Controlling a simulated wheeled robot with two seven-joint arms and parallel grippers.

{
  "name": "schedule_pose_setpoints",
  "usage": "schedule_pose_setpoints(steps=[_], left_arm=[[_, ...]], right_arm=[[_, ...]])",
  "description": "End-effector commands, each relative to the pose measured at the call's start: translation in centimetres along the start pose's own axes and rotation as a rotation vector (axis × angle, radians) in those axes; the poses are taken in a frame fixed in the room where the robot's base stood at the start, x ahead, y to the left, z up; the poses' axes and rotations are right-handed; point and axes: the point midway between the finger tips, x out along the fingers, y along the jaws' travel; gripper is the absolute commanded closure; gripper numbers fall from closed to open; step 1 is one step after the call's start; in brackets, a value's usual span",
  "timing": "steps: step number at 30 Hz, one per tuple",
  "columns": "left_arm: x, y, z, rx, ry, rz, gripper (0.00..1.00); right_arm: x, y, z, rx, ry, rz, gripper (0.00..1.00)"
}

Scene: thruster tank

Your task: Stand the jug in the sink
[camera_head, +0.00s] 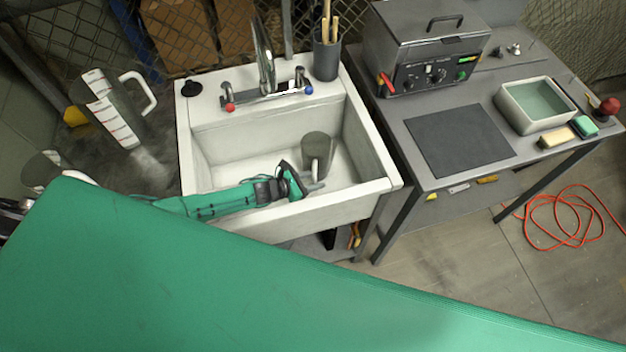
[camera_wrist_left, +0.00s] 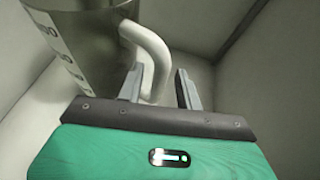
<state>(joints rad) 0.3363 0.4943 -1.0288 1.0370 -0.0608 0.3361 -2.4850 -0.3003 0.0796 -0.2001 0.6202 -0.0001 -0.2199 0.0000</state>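A grey metal jug (camera_head: 318,147) stands in the sink, seemingly upright, towards the right of the basin. In the left wrist view the jug (camera_wrist_left: 85,45) shows a white scale strip and a pale curved handle. The white sink (camera_head: 225,150) has a tap at its back. My left gripper (camera_head: 305,186) is inside the basin, in front of the jug. In the left wrist view its fingers (camera_wrist_left: 160,90) are apart, with the lower end of the handle between or just behind them, near the left finger. Contact cannot be told. My right gripper is not in view.
Another jug (camera_head: 112,108) with a red-marked scale stands left of the sink. A dark tool cup (camera_head: 327,58) is on the sink's back rim. The right table holds a metal bath (camera_head: 425,45), a dark mat (camera_head: 458,138) and a tray (camera_head: 510,103). An orange cable (camera_head: 565,225) lies on the floor.

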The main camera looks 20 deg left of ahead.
Motion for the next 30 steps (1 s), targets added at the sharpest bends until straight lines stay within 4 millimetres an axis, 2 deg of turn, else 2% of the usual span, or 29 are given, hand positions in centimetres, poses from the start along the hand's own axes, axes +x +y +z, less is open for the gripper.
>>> schedule_pose_setpoints(steps=[7, 12, 15, 21, 25, 30], left_arm=[[-0.2, 0.0, 0.4, 0.0, 0.0, 0.0, 0.65], [-0.7, 0.0, 1.8, 0.0, 0.0, 0.0, 0.65], [-3.2, 0.0, 1.4, -0.003, 0.003, 0.001, 0.65], [-6.5, -0.1, 1.3, -0.002, 0.002, 0.0, 0.65], [-7.6, -0.1, 1.2, -0.001, 0.0, -0.001, 0.65], [-8.0, 0.0, 1.2, -0.001, -0.002, -0.001, 0.65]], right_arm=[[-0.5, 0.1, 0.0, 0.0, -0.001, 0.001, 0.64], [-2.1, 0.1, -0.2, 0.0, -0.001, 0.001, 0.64], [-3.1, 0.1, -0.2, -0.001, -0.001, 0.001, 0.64], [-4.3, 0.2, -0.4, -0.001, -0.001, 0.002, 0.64], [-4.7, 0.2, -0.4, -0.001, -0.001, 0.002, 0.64], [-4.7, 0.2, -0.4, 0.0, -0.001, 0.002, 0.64]])
